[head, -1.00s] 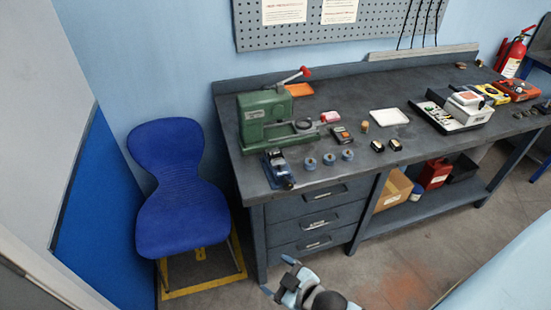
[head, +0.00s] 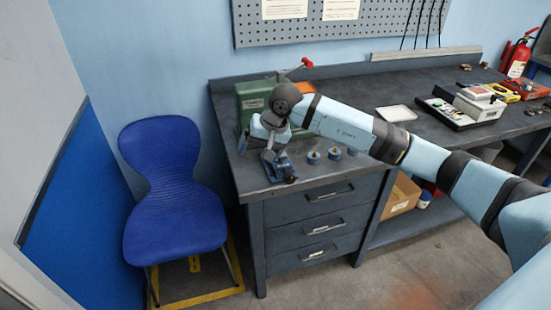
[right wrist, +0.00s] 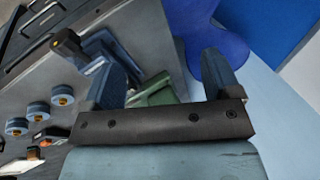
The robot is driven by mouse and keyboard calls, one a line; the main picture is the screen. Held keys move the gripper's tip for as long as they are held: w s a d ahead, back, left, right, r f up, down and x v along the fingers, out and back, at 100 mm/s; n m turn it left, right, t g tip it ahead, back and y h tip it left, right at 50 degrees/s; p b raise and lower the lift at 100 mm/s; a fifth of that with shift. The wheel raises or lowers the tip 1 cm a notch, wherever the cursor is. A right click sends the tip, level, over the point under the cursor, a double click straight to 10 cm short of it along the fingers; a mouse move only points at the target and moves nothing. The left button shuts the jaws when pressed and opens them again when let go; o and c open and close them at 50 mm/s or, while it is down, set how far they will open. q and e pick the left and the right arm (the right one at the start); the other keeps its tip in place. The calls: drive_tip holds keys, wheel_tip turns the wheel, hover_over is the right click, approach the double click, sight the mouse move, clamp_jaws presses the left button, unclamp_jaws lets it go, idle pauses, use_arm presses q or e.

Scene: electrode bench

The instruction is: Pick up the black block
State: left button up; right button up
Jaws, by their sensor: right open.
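My right gripper (head: 257,140) is open and empty above the left front end of the workbench. In the right wrist view (right wrist: 163,72) its two fingers stand wide apart. A blue clamp-like device (head: 280,168) lies on the bench edge, just below and right of the gripper. In the wrist view a small black block-shaped piece (right wrist: 67,42) shows at the end of this device, left of the fingers. I cannot tell whether it is a separate block. Two small dark blocks seen earlier at mid-bench are hidden behind my right arm in the head view. My left gripper is not in view.
Several blue rings (head: 314,157) stand right of the blue device. A green press (head: 247,100) stands behind the gripper. A white tray (head: 396,113) lies farther right. A blue chair (head: 177,190) stands left of the bench (head: 228,105). My right arm crosses above the bench.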

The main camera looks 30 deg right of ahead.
drive_tip(key=w+d+r+n+t+h, duration=0.1)
drive_tip(key=w+d+r+n+h, duration=0.2)
drive_tip(key=d, duration=0.6)
drive_tip(key=shift+m+h, duration=0.6)
drive_tip(key=shift+h, duration=0.1)
drive_tip(key=x, duration=0.7)
drive_tip(key=shift+w+d+r+b, duration=0.1)
drive_tip(key=shift+w+d+b, duration=0.1)
drive_tip(key=shift+b, duration=0.1)
drive_tip(key=shift+w+x, duration=0.1)
drive_tip(key=shift+x, duration=1.25)
drive_tip(key=shift+w+x, duration=0.15)
drive_tip(key=shift+x, duration=1.15)
drive_tip(key=shift+a+r, duration=0.1)
drive_tip(key=shift+r, duration=0.05)
drive_tip(key=c, duration=1.2)
drive_tip(key=shift+o, duration=0.2)
drive_tip(key=shift+r, duration=0.1)
wheel_tip(320, 180, up, 20)
